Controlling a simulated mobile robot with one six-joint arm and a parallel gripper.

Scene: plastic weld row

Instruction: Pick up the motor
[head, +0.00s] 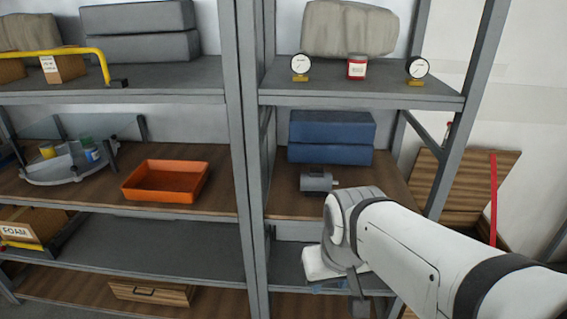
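A small grey motor (316,181) with a short shaft on its right lies on the wooden middle shelf (285,204) of the right-hand rack. It sits in front of a stack of blue boxes (331,138). My arm reaches in from the lower right, and its wrist is just below and right of the motor. My gripper (345,290) is partly in view below the wrist, lower than the motor's shelf and apart from the motor. Its fingers are too hidden and small to tell whether they are open.
The rack's upright (250,160) stands left of the motor. An upper shelf (355,88) holds two gauges, a red jar (357,67) and a covered bundle. An orange tray (166,181) sits on the left rack. The shelf is clear left of the motor.

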